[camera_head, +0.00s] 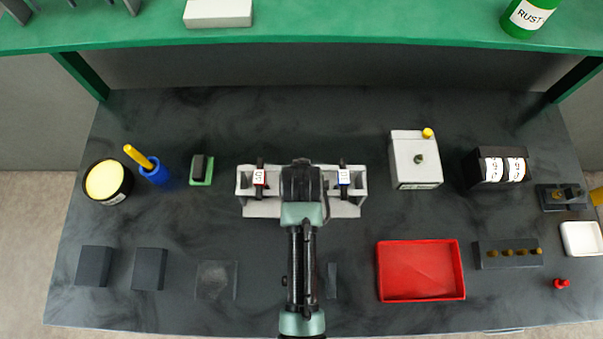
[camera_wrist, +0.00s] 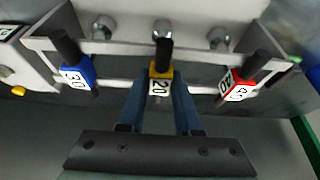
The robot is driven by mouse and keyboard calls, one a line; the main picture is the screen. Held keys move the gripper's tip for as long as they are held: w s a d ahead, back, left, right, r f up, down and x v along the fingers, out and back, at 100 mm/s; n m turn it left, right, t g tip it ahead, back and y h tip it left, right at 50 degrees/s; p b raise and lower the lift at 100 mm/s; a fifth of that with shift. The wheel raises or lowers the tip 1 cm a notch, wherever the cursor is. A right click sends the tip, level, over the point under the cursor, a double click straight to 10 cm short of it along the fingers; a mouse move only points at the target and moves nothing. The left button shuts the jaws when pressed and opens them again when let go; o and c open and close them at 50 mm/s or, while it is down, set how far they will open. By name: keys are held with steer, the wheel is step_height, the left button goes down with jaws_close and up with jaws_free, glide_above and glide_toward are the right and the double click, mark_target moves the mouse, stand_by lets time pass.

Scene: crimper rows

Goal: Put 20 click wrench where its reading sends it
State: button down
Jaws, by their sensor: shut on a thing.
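The 20 click wrench (camera_wrist: 160,85) has a black handle and a yellow collar marked 20. It shows in the middle of the wrist view, between the two blue-grey fingers of my gripper (camera_wrist: 160,77), which are shut on it. It is at the middle place of the pale rack (camera_wrist: 122,48); I cannot tell whether it is seated or lifted.
A pale box with a yellow knob (camera_head: 415,165) and a black box with two white dials (camera_head: 497,168) stand right of the rack. A red tray (camera_head: 463,270) is at front right, a white tray (camera_head: 582,239) at far right. Dark blocks (camera_head: 94,266) sit front left.

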steer(key=c, duration=0.6)
jaws_free()
steer(key=v, duration=1.2)
steer(key=w+r+t, duration=0.4)
steer(key=w+r, duration=0.1)
steer(key=r, duration=0.5)
steer(key=w+r+t, duration=0.4)
steer(key=w+r, duration=0.1)
steer(key=r, duration=0.6)
steer(key=w+r+t, duration=0.4)
steer(key=r, duration=0.6)
steer(key=s+r+t, duration=0.3)
steer(key=r, duration=0.6)
steer(key=s+r+t, duration=0.4)
steer(key=r, duration=0.6)
steer(key=s+r+t, duration=0.3)
steer(key=s+r, duration=0.1)
steer(key=r, duration=0.6)
steer(key=shift+r+t, duration=0.2)
steer(key=shift+t, duration=0.2)
steer(key=shift+d, duration=0.1)
